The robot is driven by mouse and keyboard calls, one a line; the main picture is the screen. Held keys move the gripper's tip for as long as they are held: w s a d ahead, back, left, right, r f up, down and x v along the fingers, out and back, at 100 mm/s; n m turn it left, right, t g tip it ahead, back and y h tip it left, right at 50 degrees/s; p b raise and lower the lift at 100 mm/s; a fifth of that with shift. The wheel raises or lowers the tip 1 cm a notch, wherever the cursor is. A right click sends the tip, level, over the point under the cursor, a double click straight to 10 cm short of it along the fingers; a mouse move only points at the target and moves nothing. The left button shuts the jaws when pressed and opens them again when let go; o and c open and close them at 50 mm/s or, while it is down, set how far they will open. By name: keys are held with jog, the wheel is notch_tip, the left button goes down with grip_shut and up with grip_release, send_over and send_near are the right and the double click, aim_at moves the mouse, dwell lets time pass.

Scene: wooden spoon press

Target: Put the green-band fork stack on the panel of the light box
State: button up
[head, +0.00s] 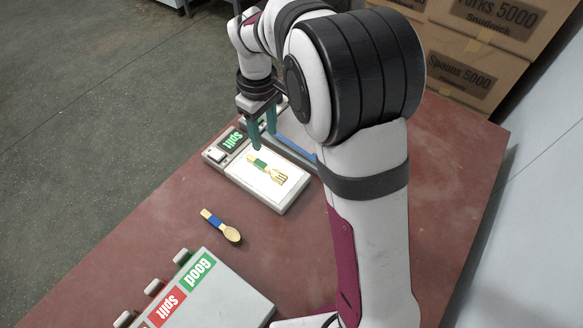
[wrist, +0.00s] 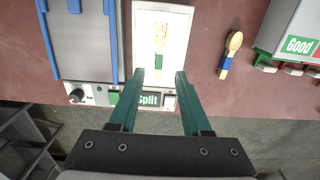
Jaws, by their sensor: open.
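The green-band fork stack (head: 268,169) lies flat on the lit white panel of the light box (head: 290,197), tines toward the near right in the head view. In the wrist view the fork stack (wrist: 161,40) lies lengthwise on the panel (wrist: 180,22), its green band toward me. My gripper (head: 264,141) is open and empty, above the display end of the light box. In the wrist view my gripper (wrist: 159,74) has its fingers apart, either side of the handle end in the picture, with no contact visible.
A blue-band spoon (head: 223,227) lies on the red table (head: 130,235). A grey box with "Good" and "Split" labels (head: 235,280) stands nearer. A grey device with blue edges (wrist: 85,45) sits beside the light box. Cartons (head: 465,70) stand behind.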

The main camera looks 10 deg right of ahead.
jog(key=s+d+r+m, duration=0.1)
jog(key=s+d+m, duration=0.1)
jog(key=s+m, duration=0.3)
jog(key=s+d+r+m+y, duration=0.1)
jog(key=s+m, duration=0.3)
jog(key=s, duration=0.9)
jog(key=s+d+r+m, duration=0.2)
jog(key=s+m, duration=0.3)
jog(key=s, duration=0.5)
jog(key=shift+d+r+m+y, duration=0.3)
jog(key=shift+r+y, duration=0.1)
jog(key=shift+r, duration=0.1)
